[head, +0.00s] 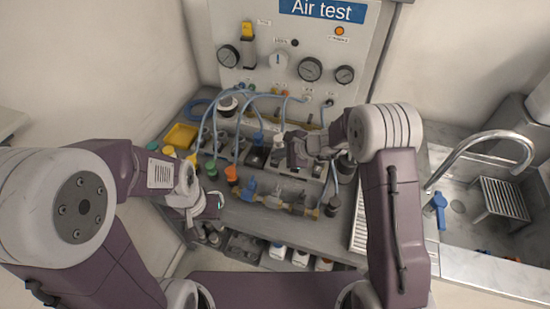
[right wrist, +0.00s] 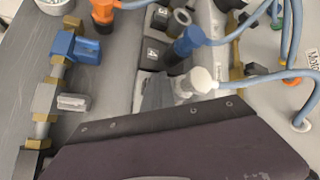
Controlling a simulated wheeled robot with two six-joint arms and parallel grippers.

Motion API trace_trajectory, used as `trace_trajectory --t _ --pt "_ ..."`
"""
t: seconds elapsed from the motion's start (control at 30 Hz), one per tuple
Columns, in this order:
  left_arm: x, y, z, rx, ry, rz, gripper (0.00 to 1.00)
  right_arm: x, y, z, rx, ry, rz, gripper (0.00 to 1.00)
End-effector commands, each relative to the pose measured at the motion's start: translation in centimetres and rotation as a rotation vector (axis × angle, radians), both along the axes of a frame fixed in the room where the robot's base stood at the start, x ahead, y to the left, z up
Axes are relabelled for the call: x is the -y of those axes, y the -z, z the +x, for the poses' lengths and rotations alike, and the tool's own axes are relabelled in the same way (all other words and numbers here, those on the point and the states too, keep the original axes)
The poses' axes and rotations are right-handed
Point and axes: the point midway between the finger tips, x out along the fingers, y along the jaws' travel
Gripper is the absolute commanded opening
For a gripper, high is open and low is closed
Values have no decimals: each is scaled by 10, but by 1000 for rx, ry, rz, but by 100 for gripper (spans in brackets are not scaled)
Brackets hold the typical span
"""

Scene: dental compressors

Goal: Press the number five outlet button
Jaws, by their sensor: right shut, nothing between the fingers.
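A row of dark outlet blocks runs along the bench manifold. In the right wrist view, blocks marked 4 (right wrist: 151,55) and 3 (right wrist: 160,17) are readable. The spot following block 4 in the row is covered by my right gripper (right wrist: 157,92), so I cannot see a number five button. My right gripper is shut and empty, close over the row beside a white hose fitting (right wrist: 197,80); I cannot tell whether it touches anything. It also shows in the head view (head: 296,152). My left gripper (head: 207,207) is at the bench's left front; its jaw opening is unclear.
Blue hoses (head: 207,125) arch from the Air test panel (head: 300,45) to the fittings. A blue-handled valve (right wrist: 78,47) and an orange fitting (right wrist: 102,12) stand near the row. A yellow bin (head: 180,135) is at left; a sink (head: 465,205) is at right.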

Motion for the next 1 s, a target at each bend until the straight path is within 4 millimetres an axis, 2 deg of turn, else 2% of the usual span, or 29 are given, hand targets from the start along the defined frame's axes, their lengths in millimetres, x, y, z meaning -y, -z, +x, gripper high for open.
trace_trajectory --t 0.3,0.67,1.0 --pt "0 -12 0 0 0 0 36 0 -17 0 0 1 -1 0" --pt "0 -13 0 0 0 0 36 0 -19 0 0 0 0 0" --pt "0 -37 0 0 0 0 36 0 -52 0 1 0 0 0"
